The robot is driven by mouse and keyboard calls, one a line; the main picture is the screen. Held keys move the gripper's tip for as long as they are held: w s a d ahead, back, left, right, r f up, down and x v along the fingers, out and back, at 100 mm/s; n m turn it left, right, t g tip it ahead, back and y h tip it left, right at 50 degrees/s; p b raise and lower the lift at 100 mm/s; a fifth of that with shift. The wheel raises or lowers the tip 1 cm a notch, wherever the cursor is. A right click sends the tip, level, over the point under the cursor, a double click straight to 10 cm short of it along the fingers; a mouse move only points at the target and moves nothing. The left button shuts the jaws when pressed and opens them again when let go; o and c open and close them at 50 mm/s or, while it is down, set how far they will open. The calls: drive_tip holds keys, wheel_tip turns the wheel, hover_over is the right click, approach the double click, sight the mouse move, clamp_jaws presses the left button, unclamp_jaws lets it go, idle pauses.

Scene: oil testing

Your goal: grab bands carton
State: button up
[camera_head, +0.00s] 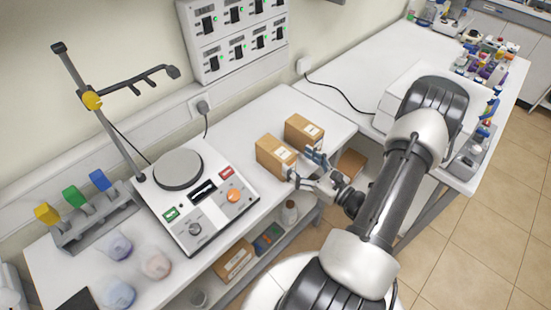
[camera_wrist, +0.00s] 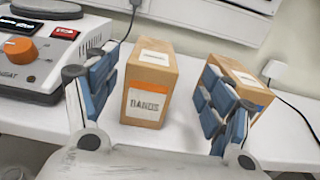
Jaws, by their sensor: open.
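The bands carton (camera_wrist: 152,88) is a brown box with an orange stripe and a white front label reading "BANDS". It stands upright on the white bench, and in the head view it is the carton (camera_head: 270,153) nearer the stirrer-like device. My gripper (camera_head: 304,165) is open in front of it, its blue-padded fingers spread. In the wrist view the carton shows between the fingers of my gripper (camera_wrist: 160,88), closer to the left one. I cannot tell whether a finger touches it.
A second brown carton (camera_wrist: 240,78) stands to the right, partly hidden by the right finger; the head view shows it too (camera_head: 304,131). A white device with a round plate (camera_head: 178,168) stands to the left. A cable runs behind on the right.

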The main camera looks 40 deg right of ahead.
sight(276, 147)
drive_tip(key=w, duration=0.4)
drive_tip(key=shift+w+a, duration=0.1)
drive_tip(key=shift+a, duration=0.1)
drive_tip(key=w, duration=0.2)
drive_tip(key=w+a+b, duration=0.1)
drive_tip(key=w, duration=0.1)
drive_tip(key=shift+w+a, duration=0.1)
drive_tip(key=shift+w, duration=0.45)
drive_tip(key=shift+c, duration=0.6)
drive_tip(key=c, duration=1.1)
